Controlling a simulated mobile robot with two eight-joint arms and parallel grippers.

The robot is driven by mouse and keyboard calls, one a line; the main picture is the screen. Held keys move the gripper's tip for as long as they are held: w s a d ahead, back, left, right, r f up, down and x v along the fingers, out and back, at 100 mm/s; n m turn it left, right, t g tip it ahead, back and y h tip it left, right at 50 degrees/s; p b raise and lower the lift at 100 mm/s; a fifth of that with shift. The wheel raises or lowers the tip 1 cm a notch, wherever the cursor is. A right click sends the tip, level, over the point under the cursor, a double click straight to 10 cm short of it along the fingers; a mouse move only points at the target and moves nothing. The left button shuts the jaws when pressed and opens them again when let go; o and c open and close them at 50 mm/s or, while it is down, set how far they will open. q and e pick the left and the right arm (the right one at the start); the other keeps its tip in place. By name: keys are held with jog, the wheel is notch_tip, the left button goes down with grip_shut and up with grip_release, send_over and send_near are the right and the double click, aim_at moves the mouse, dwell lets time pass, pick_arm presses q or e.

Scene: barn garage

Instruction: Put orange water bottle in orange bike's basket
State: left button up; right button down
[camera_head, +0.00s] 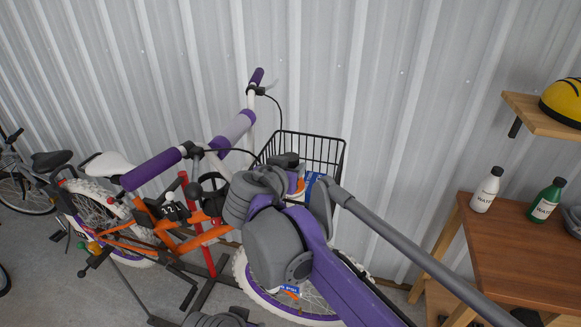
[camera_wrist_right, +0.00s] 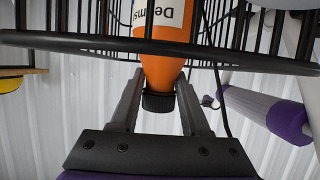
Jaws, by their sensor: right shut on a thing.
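The orange water bottle (camera_wrist_right: 164,70) has a white label and a black cap. My right gripper (camera_wrist_right: 159,80) is shut on it near the cap. The black wire basket (camera_head: 331,146) is on the front of the orange bike (camera_head: 140,238); its rim (camera_wrist_right: 70,43) crosses the wrist view beside the bottle. In the head view my right gripper (camera_head: 306,190) is at the basket, and a bit of the bottle's label shows there; the gripper and arm hide most of it. How deep the bottle sits in the basket is not clear. My left gripper is not in view.
The bike's purple grips (camera_head: 152,169) are left of the basket. A wooden table (camera_head: 520,245) at right holds a white bottle (camera_head: 487,190) and a green bottle (camera_head: 546,201). A yellow helmet (camera_head: 565,101) is on a shelf. A corrugated wall (camera_head: 400,80) stands close behind.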

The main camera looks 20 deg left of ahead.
jog(key=shift+f, duration=0.5)
jog(key=shift+c, duration=1.9)
grip_release()
jog(key=shift+r, duration=0.2)
jog(key=v, duration=1.2)
jog(key=shift+r, duration=0.45)
jog(key=shift+a, duration=0.1)
